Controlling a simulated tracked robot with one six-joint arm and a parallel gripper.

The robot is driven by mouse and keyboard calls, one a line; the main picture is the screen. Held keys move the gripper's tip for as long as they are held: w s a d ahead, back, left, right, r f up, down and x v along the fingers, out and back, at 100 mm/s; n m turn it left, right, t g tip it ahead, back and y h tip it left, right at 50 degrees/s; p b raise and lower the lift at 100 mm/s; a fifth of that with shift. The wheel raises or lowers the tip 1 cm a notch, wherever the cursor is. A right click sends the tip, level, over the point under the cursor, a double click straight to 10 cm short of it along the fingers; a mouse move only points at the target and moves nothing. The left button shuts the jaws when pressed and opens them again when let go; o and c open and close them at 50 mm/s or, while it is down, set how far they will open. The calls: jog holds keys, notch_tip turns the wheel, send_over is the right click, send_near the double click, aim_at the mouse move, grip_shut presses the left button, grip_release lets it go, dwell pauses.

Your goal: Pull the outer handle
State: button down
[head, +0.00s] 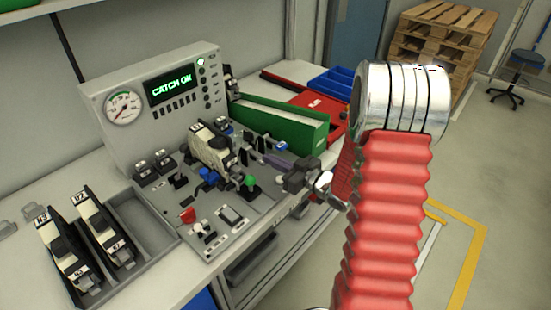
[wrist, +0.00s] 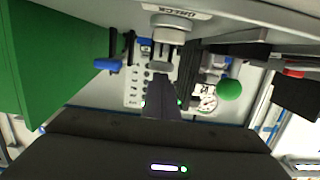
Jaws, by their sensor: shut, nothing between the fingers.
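In the wrist view, my gripper (wrist: 161,80) is a dark, tapered pair of fingers, shut with nothing between them. Its tips are close to a small grey bar under a silver cylinder (wrist: 170,30) on the panel's front; I cannot tell whether they touch. I cannot tell for certain which part is the outer handle. A blue lever (wrist: 107,64) is left of the fingers and a round green knob (wrist: 229,90) is to the right. In the head view, the green knob (head: 250,181) and blue lever (head: 281,145) sit on the fixture's right side, near my red-sleeved arm.
The grey console (head: 150,90) has a gauge and a display reading "CATCH OK". A green box (head: 275,125) stands right behind the fixture and close on the left in the wrist view. Labelled black-and-white units (head: 65,250) sit at left. Wooden pallets (head: 440,45) stand on the floor behind.

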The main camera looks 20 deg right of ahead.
aim_at(272, 179)
notch_tip(272, 179, down, 2)
jog(key=shift+s+f, duration=0.2)
jog(key=shift+f, duration=0.9)
jog(key=shift+a+f, duration=0.1)
jog(key=shift+s, duration=0.1)
jog(key=shift+r, duration=0.5)
jog(key=r, duration=0.1)
jog(key=s+d+r, duration=0.1)
jog(key=r, duration=0.1)
jog(key=shift+s+d+r, duration=0.15)
jog(key=shift+s+r, duration=0.1)
jog(key=shift+s, duration=0.1)
jog(key=s+d, duration=0.1)
jog(key=s, duration=0.1)
jog(key=s+d+f, duration=0.1)
jog(key=s, duration=0.1)
jog(key=s+d, duration=0.1)
jog(key=s, duration=0.1)
jog(key=shift+s+d+f, duration=0.1)
jog(key=shift+s+f, duration=0.05)
jog(key=shift+s, duration=0.05)
jog(key=shift+s+d+f, duration=0.15)
jog(key=shift+s+d, duration=0.05)
jog(key=shift+s, duration=0.25)
jog(key=shift+s+d+f, duration=0.1)
jog(key=shift+s+d, duration=0.1)
jog(key=shift+s, duration=0.25)
